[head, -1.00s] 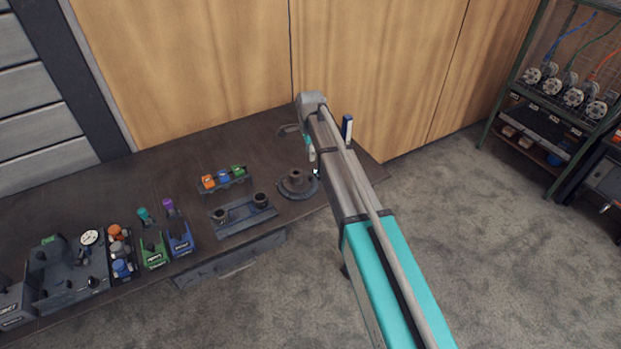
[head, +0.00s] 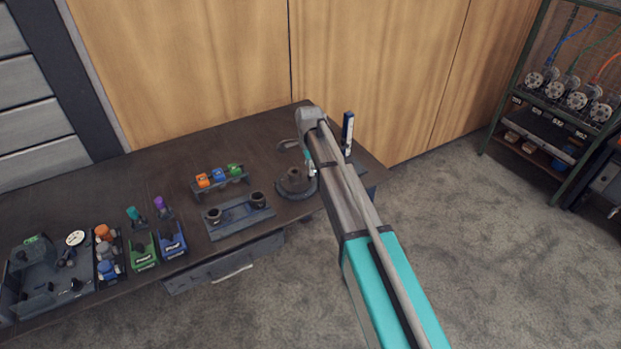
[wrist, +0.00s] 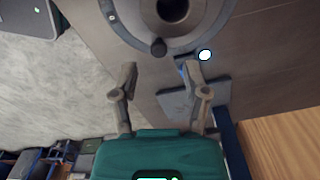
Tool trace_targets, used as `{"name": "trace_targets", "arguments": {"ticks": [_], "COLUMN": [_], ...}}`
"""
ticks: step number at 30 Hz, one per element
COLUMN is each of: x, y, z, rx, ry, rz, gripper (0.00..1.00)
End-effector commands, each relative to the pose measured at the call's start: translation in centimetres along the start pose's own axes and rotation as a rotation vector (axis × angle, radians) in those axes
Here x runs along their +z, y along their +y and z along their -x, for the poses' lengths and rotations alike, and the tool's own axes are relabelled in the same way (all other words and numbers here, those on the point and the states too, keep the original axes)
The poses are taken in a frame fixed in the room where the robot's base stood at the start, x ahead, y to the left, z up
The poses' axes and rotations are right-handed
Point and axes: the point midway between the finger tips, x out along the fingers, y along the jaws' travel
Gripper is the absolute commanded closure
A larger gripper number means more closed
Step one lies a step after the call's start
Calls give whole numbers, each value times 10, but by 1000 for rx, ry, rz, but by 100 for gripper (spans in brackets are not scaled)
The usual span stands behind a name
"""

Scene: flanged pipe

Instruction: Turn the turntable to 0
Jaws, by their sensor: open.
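The turntable (head: 295,189) is a dark round plate near the right end of the bench, with a short round hub (head: 294,175) on it. In the wrist view the turntable (wrist: 211,20) fills the top, and the hub has a dark round hole. A dark knob (wrist: 158,47) sticks out at its near rim. My gripper (wrist: 158,70) is open, its fingers spread either side of the knob's line, with the knob just beyond the tips. I cannot tell the height between them. In the head view my gripper (head: 310,166) is small, beside the turntable's right edge. No scale figures are readable.
A lit white round spot (wrist: 205,55) lies just right of the knob. A double-socket stand (head: 238,217) and a rack of coloured blocks (head: 219,179) stand left of the turntable. A blue upright piece (head: 347,133) is by my arm.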

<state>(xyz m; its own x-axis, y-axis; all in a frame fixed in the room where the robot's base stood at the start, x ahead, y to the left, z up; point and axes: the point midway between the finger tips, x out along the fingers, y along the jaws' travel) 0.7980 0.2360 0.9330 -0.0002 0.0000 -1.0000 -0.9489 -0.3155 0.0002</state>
Motion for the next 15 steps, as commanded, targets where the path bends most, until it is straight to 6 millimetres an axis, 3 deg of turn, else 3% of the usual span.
{"name": "trace_targets", "arguments": {"ticks": [6, 15], "x": [0, 0], "y": [0, 0], "z": [-20, -31], "rx": [0, 0], "ry": [0, 0], "rz": [0, 1], "gripper": [41, 41]}}
